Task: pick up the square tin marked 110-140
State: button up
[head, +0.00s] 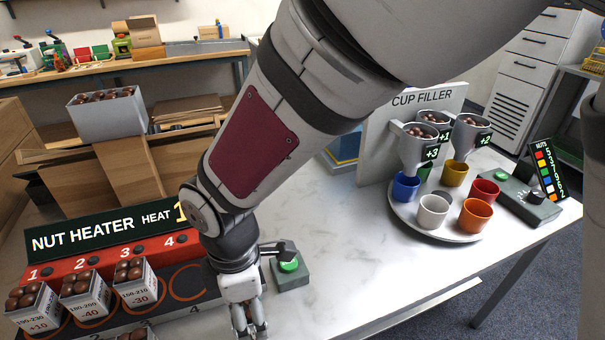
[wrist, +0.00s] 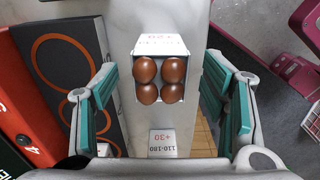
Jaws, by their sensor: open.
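In the wrist view a white square tin (wrist: 163,44) with several brown chestnuts in it stands between my spread fingers. Its label is seen at a slant and I cannot read it surely. A second white tin (wrist: 163,142) lies nearer the palm, partly hidden by it; its upside-down label seems to read 110-180 and +30. My gripper (wrist: 165,88) is open, with green finger pads on both sides of the first tin and visible gaps. In the head view my gripper (head: 250,328) points down at the table's front edge, and the tin there is hidden.
The nut heater (head: 110,240) carries tins marked +10 (head: 31,310), -40 (head: 83,290) and -30 (head: 135,285). A green button box (head: 290,270) stands right of my gripper. The cup filler (head: 425,97) and its tray of cups (head: 440,230) are further right. White tabletop between is clear.

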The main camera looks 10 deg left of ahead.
aim_at(249, 324)
jog(key=shift+s+a+f+b, duration=0.1)
jog(key=shift+f+b, duration=0.25)
jog(key=shift+f, duration=1.2)
jog(key=shift+s+a+f+b, duration=0.1)
jog(key=shift+f+b, duration=0.25)
jog(key=shift+f, duration=1.15)
jog(key=c, duration=1.3)
